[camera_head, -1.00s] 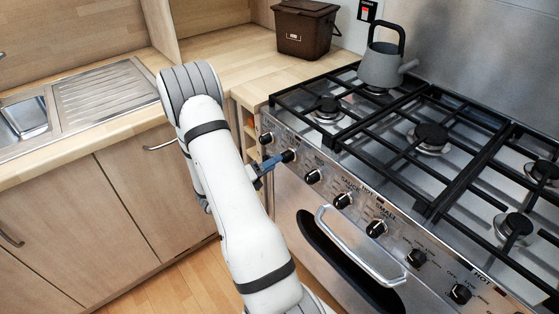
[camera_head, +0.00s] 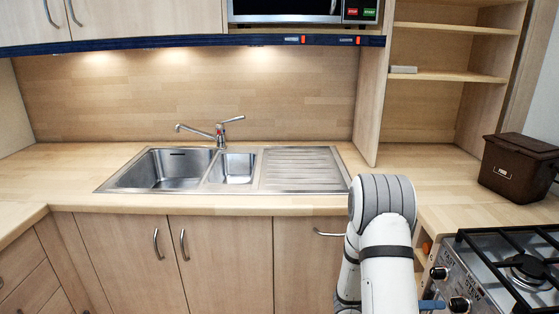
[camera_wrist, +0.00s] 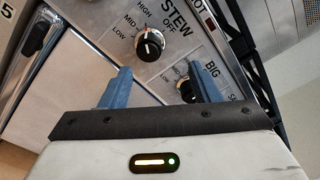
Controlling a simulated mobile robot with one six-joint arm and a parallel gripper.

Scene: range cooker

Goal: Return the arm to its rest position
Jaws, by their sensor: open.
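My gripper (camera_wrist: 158,88) shows in the wrist view with its two blue fingers apart and nothing between them. It is in front of the cooker's control panel, close to a black knob (camera_wrist: 150,45) below the word STEW. A second knob (camera_wrist: 187,90), near the word BIG, is partly hidden behind the right finger. In the head view my white arm stands at the lower right, and a bit of a blue finger (camera_head: 432,304) shows beside a cooker knob (camera_head: 459,304). I cannot tell whether a finger touches the panel.
The range cooker (camera_head: 478,280) is at the right edge, with a brown bin (camera_head: 518,167) on the worktop behind it. A steel sink (camera_head: 180,170) is set in the worktop at the left. Cupboard doors (camera_head: 225,265) stand below, and a microwave (camera_head: 300,10) hangs above.

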